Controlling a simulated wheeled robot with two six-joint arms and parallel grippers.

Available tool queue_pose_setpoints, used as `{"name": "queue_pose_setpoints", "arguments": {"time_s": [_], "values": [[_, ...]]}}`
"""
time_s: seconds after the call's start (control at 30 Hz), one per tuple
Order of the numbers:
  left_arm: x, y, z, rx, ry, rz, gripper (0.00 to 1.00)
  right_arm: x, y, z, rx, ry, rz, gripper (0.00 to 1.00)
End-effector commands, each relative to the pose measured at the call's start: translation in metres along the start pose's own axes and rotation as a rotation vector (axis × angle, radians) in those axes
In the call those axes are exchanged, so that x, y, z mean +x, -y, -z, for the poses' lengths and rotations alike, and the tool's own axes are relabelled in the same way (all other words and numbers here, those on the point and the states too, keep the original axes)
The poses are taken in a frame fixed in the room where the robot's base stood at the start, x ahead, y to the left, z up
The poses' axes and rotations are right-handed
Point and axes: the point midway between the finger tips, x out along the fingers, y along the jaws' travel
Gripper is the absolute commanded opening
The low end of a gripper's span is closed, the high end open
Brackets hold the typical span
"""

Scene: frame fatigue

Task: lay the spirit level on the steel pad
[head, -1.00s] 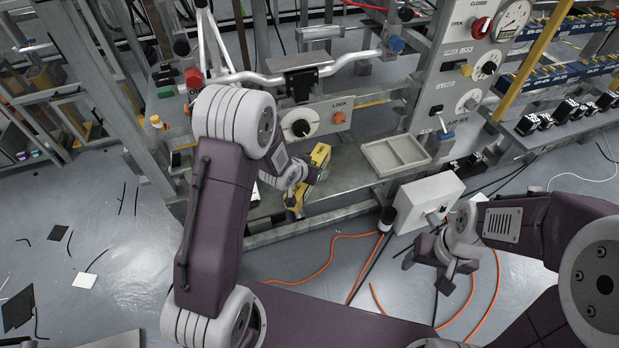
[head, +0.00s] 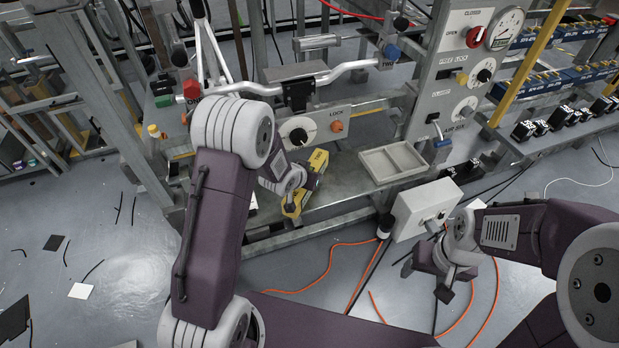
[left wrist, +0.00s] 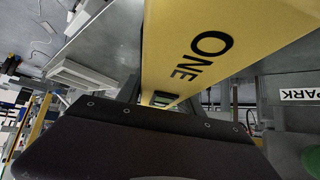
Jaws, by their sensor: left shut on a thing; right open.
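The yellow spirit level (head: 317,159) is in my left gripper (head: 291,185), above the metal bench and below the LOCK panel. In the left wrist view the yellow bar (left wrist: 225,40) fills the upper middle, with the black letters "ONE" on it; its far end is hidden. My left gripper is shut on it, its fingertips partly covered by the wrist and bar. A flat grey plate (head: 290,72) behind the handlebar may be the steel pad; I cannot tell for sure. My right gripper (head: 426,280) is open and empty at the lower right, beside a grey box.
A silver handlebar (head: 345,70) and the LOCK panel (head: 325,125) stand behind the level. A shallow light tray (head: 393,162) lies on the bench to the right. A grey control box (head: 425,205) sticks out at the front. Orange hoses (head: 325,268) lie on the floor.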

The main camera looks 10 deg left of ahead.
Motion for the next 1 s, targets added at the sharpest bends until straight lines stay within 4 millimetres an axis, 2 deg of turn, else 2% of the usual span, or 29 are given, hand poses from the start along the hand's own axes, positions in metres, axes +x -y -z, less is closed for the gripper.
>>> {"name": "queue_pose_setpoints", "arguments": {"time_s": [0.17,0.37,0.5,0.6,0.8,1.0], "values": [[-0.027,-0.004,0.026,0.002,-0.004,-0.001,0.00,-0.017,0.000,0.002,0.000,0.000,0.000,0.65],[-0.055,-0.049,0.031,0.002,-0.003,-0.005,0.00,-0.019,0.000,0.002,0.000,0.000,0.000,0.65],[-0.078,-0.080,0.038,0.004,-0.002,-0.006,0.00,-0.030,0.001,0.003,0.000,0.000,0.000,0.65],[-0.090,-0.096,0.041,0.003,-0.001,-0.005,0.00,-0.037,0.001,0.004,0.000,0.000,0.000,0.65],[-0.098,-0.109,0.042,0.001,0.000,-0.001,0.00,-0.042,0.001,0.004,0.000,0.000,0.000,0.65],[-0.098,-0.110,0.041,-0.001,0.000,0.000,0.00,-0.041,0.001,0.004,0.000,0.000,0.000,0.65]]}}
